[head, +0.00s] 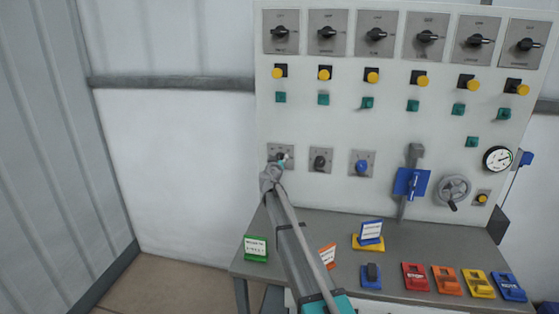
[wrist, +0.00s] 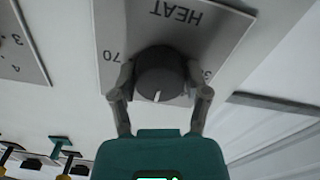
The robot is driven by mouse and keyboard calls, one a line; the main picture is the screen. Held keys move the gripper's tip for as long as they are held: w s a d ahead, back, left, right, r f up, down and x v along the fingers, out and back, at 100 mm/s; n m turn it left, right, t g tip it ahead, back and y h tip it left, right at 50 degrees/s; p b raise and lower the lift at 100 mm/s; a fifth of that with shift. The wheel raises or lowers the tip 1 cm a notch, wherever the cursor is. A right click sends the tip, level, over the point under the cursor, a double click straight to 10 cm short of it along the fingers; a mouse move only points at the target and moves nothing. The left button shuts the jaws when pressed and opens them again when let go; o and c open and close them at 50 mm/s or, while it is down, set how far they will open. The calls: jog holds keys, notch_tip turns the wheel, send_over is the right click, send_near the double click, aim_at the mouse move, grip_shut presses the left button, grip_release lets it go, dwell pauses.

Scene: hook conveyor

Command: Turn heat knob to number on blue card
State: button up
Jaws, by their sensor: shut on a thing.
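The dark round heat knob (wrist: 162,72) sits on a grey plate marked HEAT (wrist: 185,25), which looks upside down in the wrist view. Its white pointer mark is at the lower edge of the knob in that view. A "70" shows left of the knob; the number at right is partly hidden by a finger. My gripper (wrist: 160,80) is shut on the knob, one finger on each side. In the head view my gripper (head: 279,163) covers most of the leftmost lower plate. The blue card (head: 371,231) stands on the bench on a yellow base; its text is too small to read.
A green card (head: 255,248) and an orange card (head: 327,256) stand near my arm. More plates with a dark knob (head: 320,160) and a blue knob (head: 362,167) are to the right, then a lever (head: 414,158) and a handwheel (head: 454,189). Several coloured blocks line the bench front.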

jog(key=n, duration=0.4)
jog(key=shift+n, duration=2.2)
jog(key=o, duration=1.1)
jog(key=shift+o, duration=0.2)
jog(key=shift+s, duration=0.15)
jog(key=v, duration=1.1)
jog(key=shift+s, duration=0.3)
